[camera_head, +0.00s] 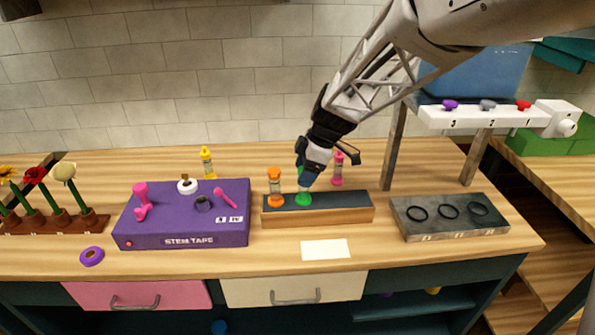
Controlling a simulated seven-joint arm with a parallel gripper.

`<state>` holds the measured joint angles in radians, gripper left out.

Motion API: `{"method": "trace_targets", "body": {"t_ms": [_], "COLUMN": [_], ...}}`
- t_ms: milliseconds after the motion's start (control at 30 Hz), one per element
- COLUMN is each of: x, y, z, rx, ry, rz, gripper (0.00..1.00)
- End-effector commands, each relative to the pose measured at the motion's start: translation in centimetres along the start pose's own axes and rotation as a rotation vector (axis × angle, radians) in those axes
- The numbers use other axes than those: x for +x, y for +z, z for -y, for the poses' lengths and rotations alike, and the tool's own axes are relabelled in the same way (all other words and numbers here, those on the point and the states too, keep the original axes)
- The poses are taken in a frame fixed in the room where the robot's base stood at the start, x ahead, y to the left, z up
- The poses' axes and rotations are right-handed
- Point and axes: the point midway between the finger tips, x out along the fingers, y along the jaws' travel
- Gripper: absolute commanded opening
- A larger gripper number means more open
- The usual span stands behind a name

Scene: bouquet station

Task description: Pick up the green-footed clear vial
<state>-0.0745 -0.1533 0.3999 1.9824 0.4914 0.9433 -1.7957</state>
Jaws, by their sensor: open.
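The green-footed vial stands on the dark top of a wooden block (345,213). Its green foot (303,199) shows, while its upper part is mostly hidden by my gripper. My gripper (306,180) reaches down from the upper right, right over the vial and close to it. It is open, with its fingers at the vial's upper part. I cannot tell whether they touch it. An orange-footed clear vial (275,187) stands just left on the same block. A pink-capped vial (338,168) stands to the right, partly behind my arm.
A purple stem tape box (180,228) with small items on top lies left. A yellow bottle (206,158) stands behind it. A grey tray with black rings (450,229) is right, below a white rail with coloured knobs (485,116). A white card (325,249) lies in front.

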Motion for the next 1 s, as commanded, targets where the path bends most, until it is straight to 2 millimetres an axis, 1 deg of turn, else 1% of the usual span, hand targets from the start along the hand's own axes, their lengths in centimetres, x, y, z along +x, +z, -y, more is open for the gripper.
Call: {"method": "trace_targets", "body": {"t_ms": [100,200,300,833,867,1000], "x": [1.4,2.2,2.6,2.6,2.6,2.6], "y": [0.1,0.1,0.1,0.1,0.1,0.1], "z": [0.0,0.0,0.0,0.0,0.0,0.0], "rx": [0.000,0.000,0.001,0.001,0.001,0.000], "ry": [-0.002,0.000,0.000,0.001,0.001,0.000], "rz": [0.000,0.001,0.001,0.000,0.000,0.000], "gripper": [0.65,0.65,0.65,0.65,0.63,0.42]}}
